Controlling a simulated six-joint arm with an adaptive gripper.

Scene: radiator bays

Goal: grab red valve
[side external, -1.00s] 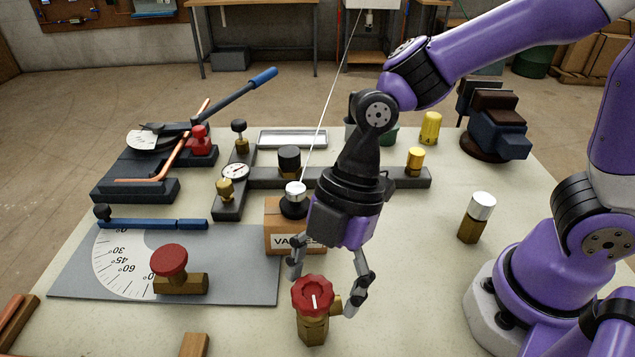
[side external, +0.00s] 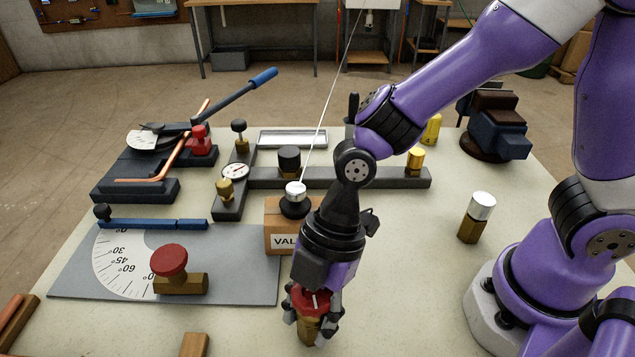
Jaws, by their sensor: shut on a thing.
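The red valve has a red scalloped handwheel (side external: 311,301) on a brass body (side external: 308,330) and stands upright on the table near the front middle. My gripper (side external: 314,308) points down over it and is shut on it, with fingers on both sides of the handwheel. The fingers and palm hide part of the handwheel and the brass side outlet. A second valve (side external: 170,262), with a smooth dark red round knob on a brass body, sits on the grey angle plate to the left.
A silver-capped brass fitting (side external: 476,217) stands to the right. A wooden block (side external: 194,345) lies at the front edge. Table between valve and fitting is clear.

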